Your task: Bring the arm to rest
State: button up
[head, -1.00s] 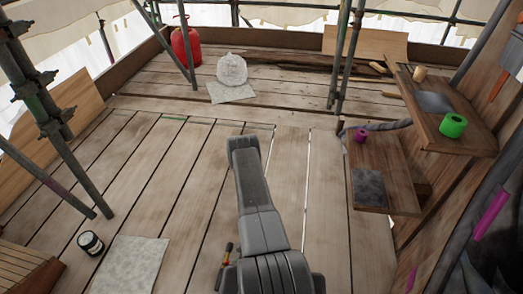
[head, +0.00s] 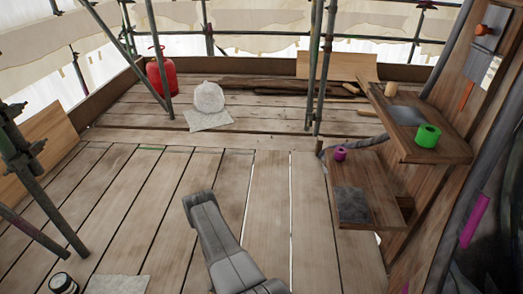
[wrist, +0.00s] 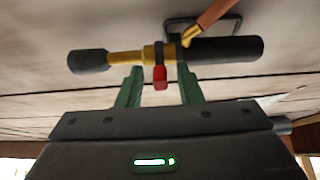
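In the wrist view, my gripper (wrist: 160,76) has its two green fingers at the middle of a torch-like tool (wrist: 219,50). The tool has black ends, a brass-coloured middle, a red tab between the fingers and a copper-coloured tube rising to the right. In the head view, my grey arm (head: 222,245) reaches up from the bottom edge over the plank floor. The gripper and tool are not visible there.
Wooden shelves (head: 425,151) with a green roll (head: 428,135) and a magenta roll (head: 340,154) stand at the right. Scaffold poles (head: 318,70) rise ahead. A red extinguisher (head: 160,78) and a white sack (head: 208,98) stand at the back. The middle planks (head: 165,200) are clear.

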jog(key=w+p+v, duration=0.1)
jog(key=p+v, duration=0.2)
jog(key=v, duration=1.1)
jog(key=b+x, duration=0.1)
jog(key=x, duration=0.3)
jog(key=b+x, duration=0.1)
jog(key=x, duration=0.4)
jog(key=s+b+x, duration=0.1)
jog(key=x, duration=0.3)
jog(key=shift+s+a+f, duration=0.1)
jog(key=shift+f, duration=0.3)
jog(key=shift+a+r+p, duration=0.15)
jog(key=shift+a+p, duration=0.2)
jog(key=shift+p, duration=0.05)
jog(key=shift+a+r+h+p, duration=0.1)
jog(key=shift+a+h+p, duration=0.1)
jog(key=shift+h+p, duration=0.45)
jog(key=shift+a+h+p, duration=0.45)
jog(key=shift+h+p, duration=0.55)
jog(key=shift+h, duration=0.05)
jog(key=shift+w+a+h, duration=0.15)
jog(key=shift+w+h, duration=0.05)
jog(key=shift+h, duration=0.1)
jog(key=shift+w+a+f+b, duration=0.15)
jog(key=shift+f+b, duration=0.3)
jog(key=shift+b, duration=0.4)
jog(key=b, duration=0.2)
jog(key=shift+w+a+h+b, duration=0.1)
jog(key=shift+w+h+b, duration=0.2)
jog(key=shift+h, duration=0.1)
